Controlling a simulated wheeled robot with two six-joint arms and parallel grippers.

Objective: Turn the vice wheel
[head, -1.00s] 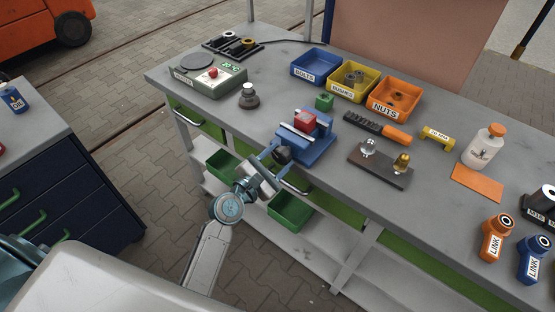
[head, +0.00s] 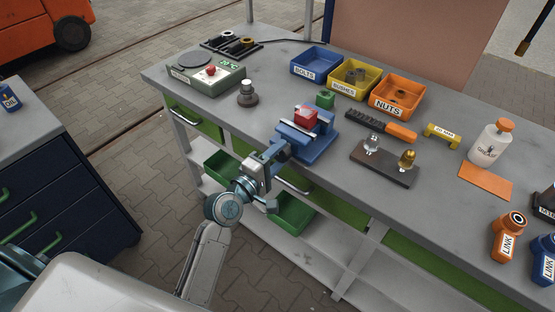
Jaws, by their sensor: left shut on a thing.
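The blue vice (head: 318,145) stands at the front edge of the grey workbench, with a red block (head: 305,117) between its jaws. My left gripper (head: 273,156) is at the front of the vice, where the wheel sits, just beyond the bench edge. It is shut on the vice wheel. The gripper hides most or all of the wheel, so its angle cannot be read. My right gripper is not in view.
Blue, yellow and orange bins (head: 397,96) stand at the back of the bench (head: 225,118). A green block (head: 325,99) is behind the vice. A dark stand with two knobs (head: 385,164) is to its right. Green trays (head: 291,214) sit on the shelf below.

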